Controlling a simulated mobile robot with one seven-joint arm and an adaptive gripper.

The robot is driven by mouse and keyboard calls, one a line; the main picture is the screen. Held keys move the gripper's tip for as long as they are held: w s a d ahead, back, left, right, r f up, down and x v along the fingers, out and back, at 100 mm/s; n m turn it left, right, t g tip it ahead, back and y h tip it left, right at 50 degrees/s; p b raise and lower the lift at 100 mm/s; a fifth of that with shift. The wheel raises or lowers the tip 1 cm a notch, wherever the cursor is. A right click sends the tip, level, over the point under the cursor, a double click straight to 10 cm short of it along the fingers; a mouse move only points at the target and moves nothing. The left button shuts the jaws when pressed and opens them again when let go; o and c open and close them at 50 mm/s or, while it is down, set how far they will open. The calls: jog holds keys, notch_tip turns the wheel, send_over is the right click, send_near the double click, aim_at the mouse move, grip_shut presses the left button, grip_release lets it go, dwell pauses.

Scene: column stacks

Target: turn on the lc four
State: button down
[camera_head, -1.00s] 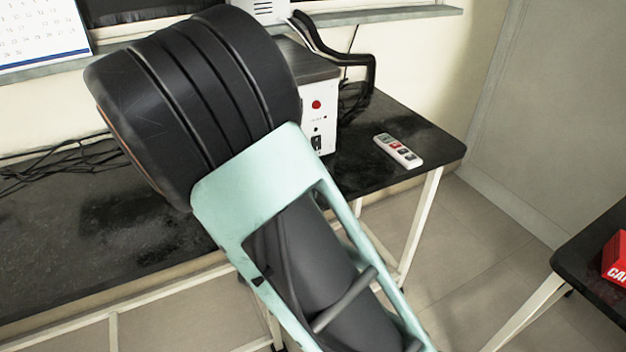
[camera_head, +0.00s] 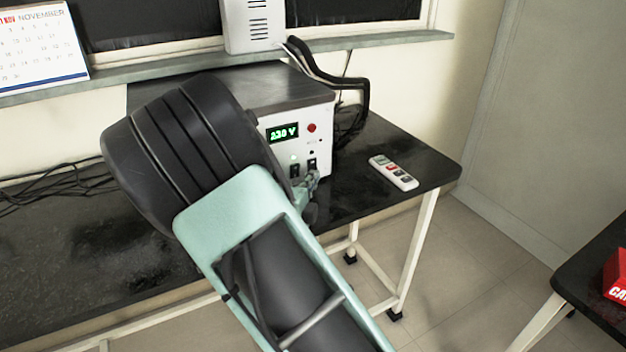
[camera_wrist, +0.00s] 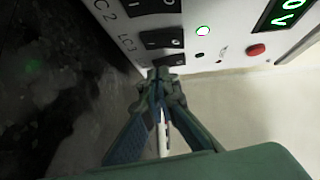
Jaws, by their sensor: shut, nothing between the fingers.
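A white control box (camera_head: 322,146) with a dark top stands on the black table. Its front has a lit green display (camera_head: 283,132) reading about 230 V, a red button (camera_head: 311,128) and black rocker switches (camera_head: 312,164). In the wrist view, labels beside the switches look like LC 2 and LC 3 (camera_wrist: 127,43); no LC 4 label is legible. The switch nearest my gripper (camera_wrist: 172,60) is partly hidden by it. My gripper (camera_wrist: 165,74) is shut and empty, its tips close to that switch; contact cannot be told. In the head view my gripper (camera_head: 309,184) is before the panel's lower part.
A white remote-like strip (camera_head: 393,172) with coloured buttons lies on the table right of the box. Black cables (camera_head: 60,185) lie at the left. A white unit (camera_head: 253,25) and black hoses (camera_head: 325,75) are behind. A red box (camera_head: 618,280) sits on another table at right.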

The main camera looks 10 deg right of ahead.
jog(key=f+b, duration=0.1)
jog(key=b, duration=0.1)
jog(key=shift+w+b, duration=0.25)
jog(key=shift+b, duration=0.15)
jog(key=shift+a+r+p, duration=0.1)
jog(key=shift+r+p, duration=0.3)
jog(key=v, duration=1.2)
jog(key=shift+s+f, duration=0.1)
jog(key=shift+f, duration=0.15)
